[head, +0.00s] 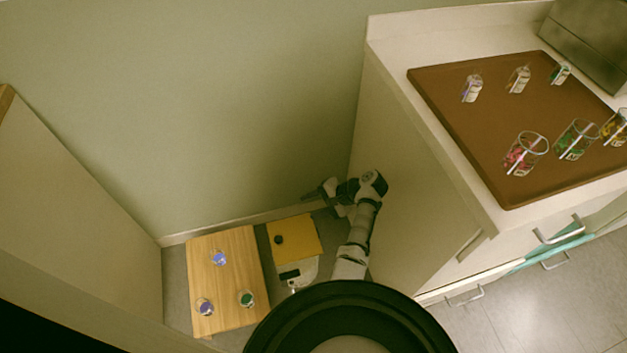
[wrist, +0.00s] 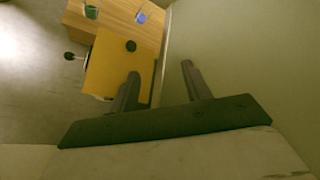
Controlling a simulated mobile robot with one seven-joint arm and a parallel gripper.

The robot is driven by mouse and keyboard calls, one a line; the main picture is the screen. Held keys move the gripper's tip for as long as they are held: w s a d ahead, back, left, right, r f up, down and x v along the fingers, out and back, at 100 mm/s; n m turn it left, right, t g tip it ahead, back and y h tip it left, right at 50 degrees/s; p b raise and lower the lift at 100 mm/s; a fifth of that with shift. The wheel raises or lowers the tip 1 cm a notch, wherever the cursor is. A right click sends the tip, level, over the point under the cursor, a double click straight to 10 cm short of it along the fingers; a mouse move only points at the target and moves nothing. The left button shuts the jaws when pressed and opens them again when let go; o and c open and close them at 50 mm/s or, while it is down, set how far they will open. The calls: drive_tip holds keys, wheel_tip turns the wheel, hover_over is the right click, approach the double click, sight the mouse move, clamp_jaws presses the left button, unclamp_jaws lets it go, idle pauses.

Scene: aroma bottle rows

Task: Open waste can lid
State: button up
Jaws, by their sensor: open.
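The waste can stands on the floor near the wall, with a yellow lid (head: 296,237) over a pale body (head: 300,270). The lid looks closed. A round dark knob (head: 278,240) sits on it, and the knob also shows in the wrist view (wrist: 130,46). A dark pedal-like part (wrist: 70,56) sticks out at the can's front. My gripper (head: 318,191) is open and empty beyond the lid's far right corner, close to the wall. In the wrist view the lid (wrist: 108,65) lies ahead and left of my open gripper (wrist: 160,69), partly behind the left finger.
A wooden stool or table (head: 226,275) with several small glass jars stands left of the can. A cabinet (head: 400,150) rises close on the right of my arm. On its counter, a brown tray (head: 470,115) holds several glass bottles. The wall is close behind.

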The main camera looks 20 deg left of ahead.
wheel_tip(320, 180, up, 15)
drive_tip(key=shift+f, duration=0.2)
idle(0.5)
